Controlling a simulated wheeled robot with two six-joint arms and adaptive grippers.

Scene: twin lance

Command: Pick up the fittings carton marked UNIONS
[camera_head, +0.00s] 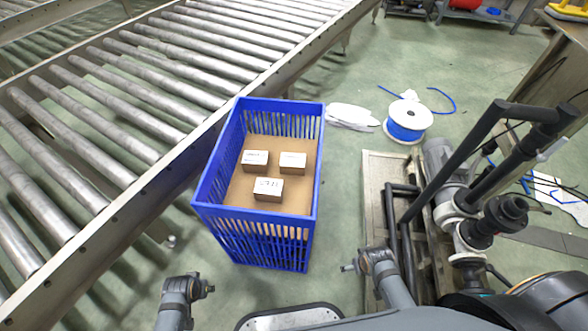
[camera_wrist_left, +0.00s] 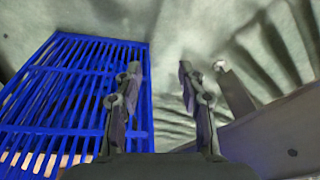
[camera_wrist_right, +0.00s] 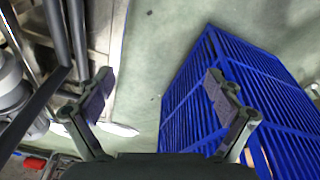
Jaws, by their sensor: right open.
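Three small cartons with white tops and brown sides stand in a blue crate (camera_head: 262,222). The back-left carton (camera_head: 255,161) and the front carton (camera_head: 267,189) have dark lettering on top. The back-right carton (camera_head: 292,162) has fainter marks. The lettering is too small to tell which carton reads UNIONS. My left gripper (camera_head: 207,289) is open and empty outside the crate, at its front left; its parted fingers show in the left wrist view (camera_wrist_left: 157,82). My right gripper (camera_head: 349,268) is open and empty outside the crate's front right; its fingers are wide apart in the right wrist view (camera_wrist_right: 158,82).
A roller conveyor (camera_head: 130,105) runs along the crate's left side. A pump on a pale base (camera_head: 374,205) stands to the right. A spool of blue hose (camera_head: 407,120) and a white bundle (camera_head: 352,117) lie behind. Green floor between crate and pump is clear.

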